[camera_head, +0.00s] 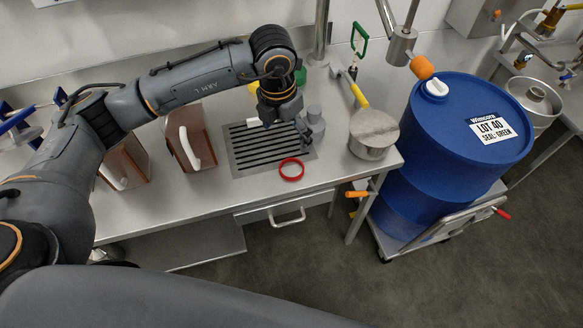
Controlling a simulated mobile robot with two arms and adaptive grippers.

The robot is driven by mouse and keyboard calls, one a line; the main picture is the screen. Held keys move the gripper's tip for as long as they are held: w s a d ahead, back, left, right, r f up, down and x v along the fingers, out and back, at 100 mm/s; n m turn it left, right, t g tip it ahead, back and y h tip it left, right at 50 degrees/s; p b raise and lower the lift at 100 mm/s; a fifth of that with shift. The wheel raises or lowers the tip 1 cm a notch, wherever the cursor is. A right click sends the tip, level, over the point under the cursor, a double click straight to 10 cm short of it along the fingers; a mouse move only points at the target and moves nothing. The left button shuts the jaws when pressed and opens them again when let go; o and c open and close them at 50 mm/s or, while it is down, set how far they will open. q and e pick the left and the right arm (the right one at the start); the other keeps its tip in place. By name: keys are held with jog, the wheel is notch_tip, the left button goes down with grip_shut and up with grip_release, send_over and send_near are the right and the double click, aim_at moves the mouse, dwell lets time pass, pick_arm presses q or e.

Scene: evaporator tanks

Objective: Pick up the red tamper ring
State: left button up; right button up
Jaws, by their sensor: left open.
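The red tamper ring (291,169) lies flat on the steel counter, at the front right edge of the slotted drain grate. My left gripper (290,138) hangs above the grate, pointing down, a little behind the ring. It is open, with nothing seen between its fingers, and it is apart from the ring. My right gripper does not show.
A steel pot (373,135) with a yellow handle stands farther right. Brown jugs (191,137) stand left of the grate. A blue drum (445,140) stands on a cart beside the counter.

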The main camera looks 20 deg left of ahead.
pick_arm(q)
send_over(292, 170)
jog(key=f, duration=0.8)
jog(key=shift+s+a+p, duration=0.3)
jog(key=shift+a, duration=0.05)
jog(key=f+p, duration=0.1)
jog(key=f, duration=0.3)
jog(key=shift+d, duration=0.2)
jog(key=shift+w+f, duration=0.1)
jog(key=shift+f, duration=0.5)
jog(key=c, duration=0.8)
